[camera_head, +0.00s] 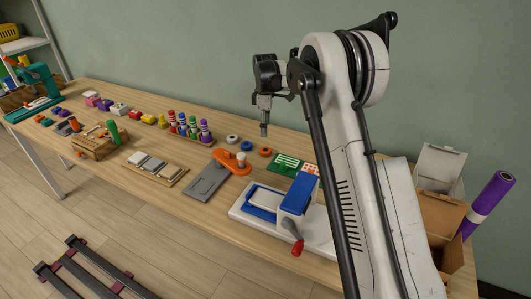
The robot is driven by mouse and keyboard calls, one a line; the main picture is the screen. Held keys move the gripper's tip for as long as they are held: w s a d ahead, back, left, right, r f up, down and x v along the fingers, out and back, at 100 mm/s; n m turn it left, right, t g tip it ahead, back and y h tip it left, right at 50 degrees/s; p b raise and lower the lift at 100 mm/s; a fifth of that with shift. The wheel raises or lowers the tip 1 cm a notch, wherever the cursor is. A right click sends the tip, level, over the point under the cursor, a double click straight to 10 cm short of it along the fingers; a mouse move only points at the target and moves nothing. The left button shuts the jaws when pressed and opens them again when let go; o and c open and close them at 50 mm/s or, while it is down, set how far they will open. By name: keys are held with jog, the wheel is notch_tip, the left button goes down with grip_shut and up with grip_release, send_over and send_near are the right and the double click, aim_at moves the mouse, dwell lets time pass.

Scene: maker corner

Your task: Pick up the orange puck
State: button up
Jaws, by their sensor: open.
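An orange puck (265,152), round and low, lies on the wooden workbench (130,180) near the wall side. It is at the end of a short row of pucks. My gripper (264,130) hangs pointing down in the picture just above and behind this row. It is small here and its two fingers are hard to tell apart. It appears empty and apart from the orange puck, and I take it as open.
A blue puck (246,145) and a white puck (232,138) sit left of the orange one. An orange plate with a knob (232,163), a green circuit board (286,164) and a blue-and-white machine (295,200) are close by. A cardboard box (440,212) stands right.

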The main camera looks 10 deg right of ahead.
send_over(266, 149)
notch_tip(266, 149, down, 5)
jog(key=shift+w+a+f, duration=0.1)
jog(key=shift+a+f, duration=0.05)
jog(key=shift+f, duration=0.05)
jog(key=shift+s+f+b, duration=0.15)
jog(key=shift+f, duration=1.3)
jog(key=shift+s+f+b, duration=0.1)
jog(key=shift+f+b, duration=0.05)
jog(key=shift+f, duration=1.25)
jog(key=c, duration=1.1)
